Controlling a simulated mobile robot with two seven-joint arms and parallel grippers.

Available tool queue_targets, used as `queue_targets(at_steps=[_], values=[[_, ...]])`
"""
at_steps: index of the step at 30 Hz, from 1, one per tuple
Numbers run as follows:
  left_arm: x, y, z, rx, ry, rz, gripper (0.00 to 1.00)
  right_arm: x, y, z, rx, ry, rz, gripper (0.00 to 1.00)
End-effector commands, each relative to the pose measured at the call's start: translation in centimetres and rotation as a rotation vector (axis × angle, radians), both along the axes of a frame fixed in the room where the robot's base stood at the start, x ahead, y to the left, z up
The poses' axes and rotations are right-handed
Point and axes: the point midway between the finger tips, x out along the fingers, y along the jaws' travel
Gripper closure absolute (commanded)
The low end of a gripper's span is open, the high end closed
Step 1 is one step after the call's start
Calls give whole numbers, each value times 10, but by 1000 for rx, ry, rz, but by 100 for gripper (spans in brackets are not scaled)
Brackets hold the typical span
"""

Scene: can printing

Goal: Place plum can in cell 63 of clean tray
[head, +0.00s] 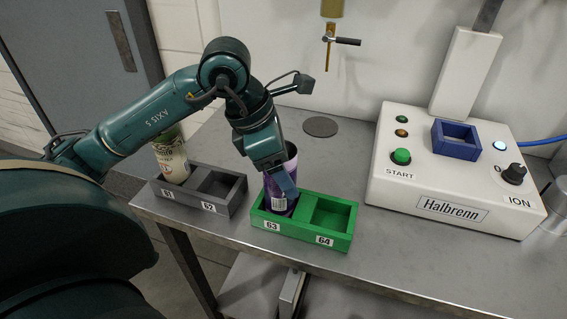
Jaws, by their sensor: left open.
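The plum can (277,201) stands in cell 63, the left cell of the green tray (289,231), and looks nearly upright. Cell 64 (331,214), the right cell, is empty. My left gripper (284,191) is open, pointing down at the can from above, with its fingers beside the can's upper part. The gripper hides part of the can. I cannot tell whether the fingers touch it. My right gripper is not in view.
A grey tray (222,209) stands to the left, with a cream and green can (172,163) in its left cell and cell 62 empty. A white Halbrenn machine (395,190) with a blue holder (455,153) stands at the right. A brass nozzle (329,52) hangs above a dark disc (320,127).

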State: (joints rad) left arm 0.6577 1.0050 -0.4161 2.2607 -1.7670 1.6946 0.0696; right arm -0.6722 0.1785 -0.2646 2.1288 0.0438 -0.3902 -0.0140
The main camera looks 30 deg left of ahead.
Motion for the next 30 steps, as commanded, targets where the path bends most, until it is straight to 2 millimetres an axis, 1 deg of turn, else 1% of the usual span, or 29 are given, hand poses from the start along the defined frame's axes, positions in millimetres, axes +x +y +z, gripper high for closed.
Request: queue_targets(at_steps=[1, 5, 12, 15, 18, 21, 24, 30], values=[[0, 0, 4, 0, 0, 0, 27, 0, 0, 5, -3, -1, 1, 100], [-3, 6, 19, 1, -5, 2, 27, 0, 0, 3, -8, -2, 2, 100], [-16, 21, 69, 1, -7, 4, 27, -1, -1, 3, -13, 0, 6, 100], [-22, 26, 87, 0, -6, 1, 27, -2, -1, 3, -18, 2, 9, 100], [-25, 31, 101, 1, -4, 2, 27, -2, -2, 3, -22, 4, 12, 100], [-28, 34, 109, 1, -1, 2, 27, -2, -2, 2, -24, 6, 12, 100], [-30, 35, 113, 0, 0, 0, 27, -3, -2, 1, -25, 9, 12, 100], [-30, 35, 114, 0, 0, 0, 27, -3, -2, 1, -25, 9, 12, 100]])
